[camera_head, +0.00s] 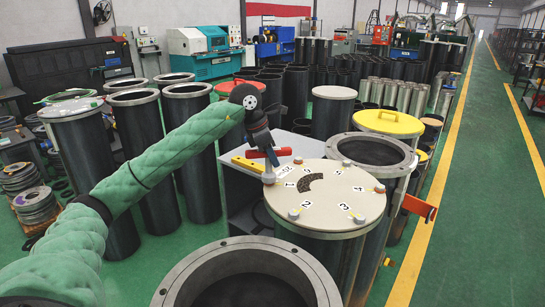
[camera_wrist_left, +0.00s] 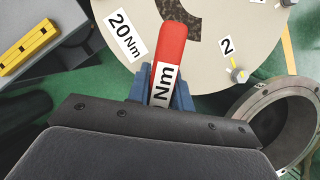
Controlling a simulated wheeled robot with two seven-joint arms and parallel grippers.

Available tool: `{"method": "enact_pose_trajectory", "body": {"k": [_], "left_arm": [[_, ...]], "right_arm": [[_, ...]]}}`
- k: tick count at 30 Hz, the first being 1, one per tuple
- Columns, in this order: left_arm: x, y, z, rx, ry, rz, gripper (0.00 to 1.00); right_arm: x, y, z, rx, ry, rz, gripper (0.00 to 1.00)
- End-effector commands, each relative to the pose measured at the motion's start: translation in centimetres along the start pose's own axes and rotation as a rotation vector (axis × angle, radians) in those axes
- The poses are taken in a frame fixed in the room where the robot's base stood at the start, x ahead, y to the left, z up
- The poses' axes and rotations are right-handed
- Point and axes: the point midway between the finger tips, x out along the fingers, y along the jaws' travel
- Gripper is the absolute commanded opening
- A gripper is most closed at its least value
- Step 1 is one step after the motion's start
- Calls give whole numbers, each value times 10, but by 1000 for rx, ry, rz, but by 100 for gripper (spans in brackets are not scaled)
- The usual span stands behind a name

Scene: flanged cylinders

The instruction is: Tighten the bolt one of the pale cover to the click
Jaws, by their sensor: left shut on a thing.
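The pale cover (camera_head: 328,185) lies on a dark flanged cylinder, with bolts and number labels around its rim. It also shows in the wrist view (camera_wrist_left: 212,70). My left gripper (camera_head: 272,158) is shut on the red handle of a wrench (camera_head: 284,152) at the cover's left edge. In the wrist view, its blue fingers (camera_wrist_left: 160,92) hold the red handle (camera_wrist_left: 170,45), which has a white "Nm" label. A grey bolt or wrench end (camera_head: 268,178) shows beside label 1 (camera_head: 290,184); I cannot tell whether the wrench sits on bolt one. My right gripper is not in view.
A grey cabinet (camera_head: 237,180) with a yellow bar (camera_head: 247,164) stands left of the cover. An open flanged cylinder (camera_head: 325,290) stands in front, another (camera_head: 411,158) behind right. An orange-red piece (camera_head: 418,207) juts out at right. The green aisle (camera_head: 475,220) is clear.

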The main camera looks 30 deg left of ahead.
Motion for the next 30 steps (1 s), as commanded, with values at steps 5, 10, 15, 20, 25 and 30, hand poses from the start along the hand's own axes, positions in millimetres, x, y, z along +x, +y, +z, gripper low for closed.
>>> {"method": "enact_pose_trajectory", "body": {"k": [5,10,15,20,25,30], "left_arm": [[2,0,-1,0,-1,1,0],[4,0,-2,0,-1,1,0],[6,0,-2,0,-1,1,0],[8,0,-3,0,-1,1,0],[10,0,-4,0,-1,1,0],[10,0,-4,25,0,-10,0]], "right_arm": [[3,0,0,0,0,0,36],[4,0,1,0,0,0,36],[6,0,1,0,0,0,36],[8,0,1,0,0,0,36],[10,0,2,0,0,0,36],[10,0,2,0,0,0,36]]}}
